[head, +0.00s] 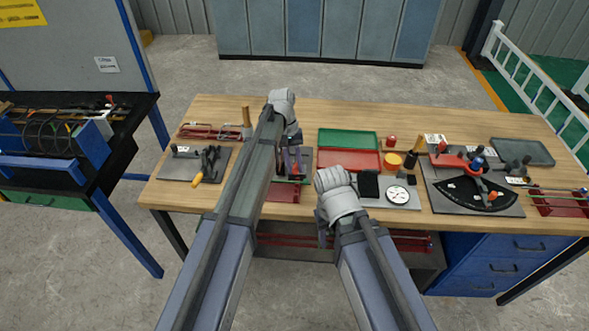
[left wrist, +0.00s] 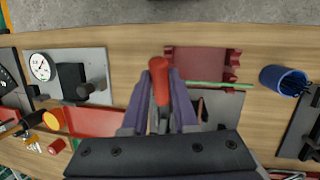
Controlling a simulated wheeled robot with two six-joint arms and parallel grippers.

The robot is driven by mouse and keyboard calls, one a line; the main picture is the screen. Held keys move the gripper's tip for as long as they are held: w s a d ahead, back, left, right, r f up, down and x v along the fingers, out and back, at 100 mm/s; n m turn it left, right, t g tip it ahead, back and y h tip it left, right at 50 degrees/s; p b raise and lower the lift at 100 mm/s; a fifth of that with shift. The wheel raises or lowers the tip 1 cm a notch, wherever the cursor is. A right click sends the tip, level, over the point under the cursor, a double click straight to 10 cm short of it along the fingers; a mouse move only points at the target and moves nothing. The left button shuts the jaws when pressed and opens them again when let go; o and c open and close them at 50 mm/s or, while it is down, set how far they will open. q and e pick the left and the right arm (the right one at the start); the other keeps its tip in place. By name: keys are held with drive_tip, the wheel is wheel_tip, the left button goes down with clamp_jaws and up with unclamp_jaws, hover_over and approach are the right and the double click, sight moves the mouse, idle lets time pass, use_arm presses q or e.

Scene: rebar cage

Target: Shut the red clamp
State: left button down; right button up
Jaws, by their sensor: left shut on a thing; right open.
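The red clamp shows in the left wrist view as a red handle (left wrist: 162,88) between the two purple fingers of my left gripper (left wrist: 160,92). The fingers are closed on it, with the red end sticking out past them. In the head view my left gripper (head: 292,163) is over a grey plate behind a dark red rack, with a bit of the red handle (head: 299,171) by its fingers. The clamp's base is mostly hidden by the gripper. My right gripper (head: 323,232) is open near the table's front edge; its fingers are partly hidden by my own arm.
The dark red rack (left wrist: 200,62) with a green rod stands close to the clamp. A blue cup (left wrist: 284,79) is beside it. Green (head: 348,139) and red (head: 349,160) trays and a dial gauge (head: 398,196) lie to the right.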

use_arm(q)
drive_tip(key=shift+w+r+g, duration=0.45)
drive_tip(key=shift+g, duration=0.15)
drive_tip(key=c, duration=0.7)
unclamp_jaws()
drive_tip(key=p+v, duration=0.7)
drive_tip(key=shift+w+a+r, duration=0.1)
drive_tip(key=shift+w+r, duration=0.05)
drive_tip(key=shift+r, duration=0.2)
